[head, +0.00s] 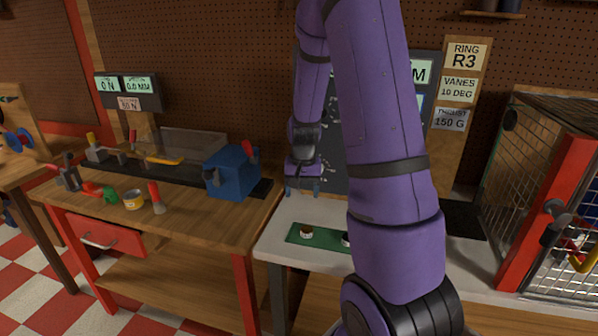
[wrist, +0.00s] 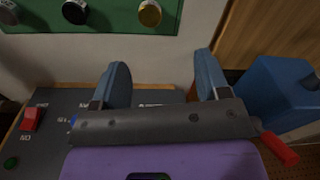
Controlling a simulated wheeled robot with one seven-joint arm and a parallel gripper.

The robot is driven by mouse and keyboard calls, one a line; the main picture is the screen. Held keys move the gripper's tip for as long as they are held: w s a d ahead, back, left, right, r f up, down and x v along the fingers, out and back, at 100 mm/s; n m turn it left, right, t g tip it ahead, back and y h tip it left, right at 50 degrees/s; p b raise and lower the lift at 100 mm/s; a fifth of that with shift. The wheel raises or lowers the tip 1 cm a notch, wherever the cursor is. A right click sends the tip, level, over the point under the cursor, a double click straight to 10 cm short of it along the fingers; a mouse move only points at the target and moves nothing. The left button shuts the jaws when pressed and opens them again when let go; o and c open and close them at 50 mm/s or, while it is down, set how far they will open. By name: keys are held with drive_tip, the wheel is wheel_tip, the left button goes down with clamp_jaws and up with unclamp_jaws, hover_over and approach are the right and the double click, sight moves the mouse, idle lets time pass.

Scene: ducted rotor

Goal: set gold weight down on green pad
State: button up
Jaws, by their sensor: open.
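The gold weight (wrist: 150,13) stands on the green pad (wrist: 112,18), near its right end in the wrist view. In the head view the weight (head: 306,232) sits near the left end of the pad (head: 326,238), which my arm partly covers. A black weight (wrist: 75,12) and a silvery one (wrist: 9,13) also stand on the pad. My gripper (wrist: 160,72) is open with nothing between its blue fingers, apart from the gold weight. In the head view my gripper (head: 302,190) hangs above and behind the pad.
A grey panel with a red switch (wrist: 32,118) lies beneath the gripper in the wrist view. A blue box (head: 232,170) stands on the wooden bench (head: 205,220) to the left. A wire cage with a red frame (head: 545,215) stands at the right.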

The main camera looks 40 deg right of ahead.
drive_tip(key=s+a+r+n+t, duration=0.1)
drive_tip(key=s+a+r+n, duration=0.15)
drive_tip(key=a+r, duration=0.55)
drive_tip(key=s+a+r+n+t, duration=0.25)
drive_tip(key=a+r, duration=0.25)
drive_tip(key=r, duration=0.5)
drive_tip(key=s+a+r+n, duration=0.2)
drive_tip(key=s+a+r, duration=0.1)
drive_tip(key=s, duration=0.4)
drive_tip(key=s+a+r+n+t, duration=0.1)
drive_tip(key=s+a+r+n, duration=0.1)
drive_tip(key=s+a+r, duration=0.2)
drive_tip(key=s+a, duration=0.1)
drive_tip(key=s, duration=0.2)
drive_tip(key=shift+s+r, duration=0.3)
